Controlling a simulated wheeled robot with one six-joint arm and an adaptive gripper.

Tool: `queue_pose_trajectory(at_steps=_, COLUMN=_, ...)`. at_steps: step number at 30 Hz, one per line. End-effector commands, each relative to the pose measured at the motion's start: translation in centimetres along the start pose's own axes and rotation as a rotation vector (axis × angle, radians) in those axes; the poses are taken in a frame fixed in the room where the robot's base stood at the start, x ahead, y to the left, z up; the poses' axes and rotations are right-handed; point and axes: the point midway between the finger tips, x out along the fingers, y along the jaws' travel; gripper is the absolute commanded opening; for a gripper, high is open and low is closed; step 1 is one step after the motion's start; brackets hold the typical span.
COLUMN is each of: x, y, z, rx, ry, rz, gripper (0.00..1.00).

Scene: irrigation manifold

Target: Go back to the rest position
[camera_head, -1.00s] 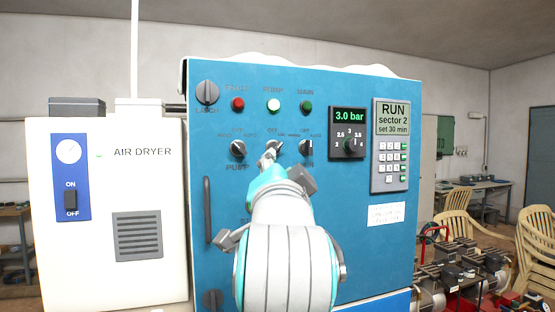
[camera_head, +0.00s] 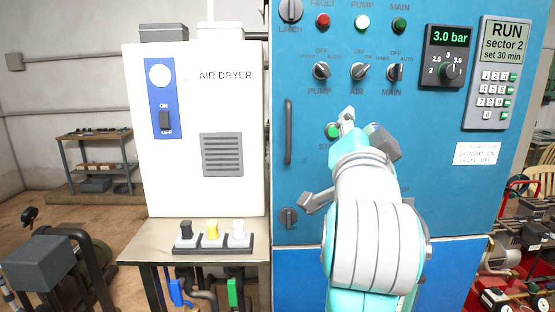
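My gripper (camera_head: 347,116) is in front of the blue control cabinet (camera_head: 305,160), below the row of PUMP (camera_head: 321,71), AIR (camera_head: 360,71) and MAIN (camera_head: 394,72) selector knobs. Its fingertips look close together, but they are small and seen from behind, so their opening is unclear. No held object is visible. A green button (camera_head: 331,131) shows just left of the fingertips; I cannot tell whether they touch it. My arm hides part of the cabinet's lower front.
The white air dryer (camera_head: 205,120) stands left of the cabinet. A metal table (camera_head: 150,245) below it bears black, yellow and white knobs. The display (camera_head: 447,38) reads 3.0 bar, and the keypad panel (camera_head: 498,72) reads RUN. A vertical handle (camera_head: 288,132) sticks out left of my gripper.

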Motion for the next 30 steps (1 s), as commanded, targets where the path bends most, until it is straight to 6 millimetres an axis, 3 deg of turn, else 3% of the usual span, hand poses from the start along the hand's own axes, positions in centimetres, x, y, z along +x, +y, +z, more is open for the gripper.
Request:
queue_pose_trajectory(at_steps=3, x=-0.3, y=3.0, z=3.9, rx=-0.083, ry=-0.032, rz=-0.004, gripper=0.35)
queue_pose_trajectory(at_steps=14, x=-3.4, y=11.5, z=13.7, rx=-0.287, ry=-0.126, rz=-0.042, gripper=0.35)
queue_pose_trajectory(at_steps=23, x=-8.6, y=18.7, z=20.1, rx=-0.419, ry=-0.212, rz=-0.076, gripper=0.35)
queue_pose_trajectory(at_steps=30, x=-14.0, y=24.1, z=23.9, rx=-0.500, ry=-0.282, rz=-0.100, gripper=0.35)
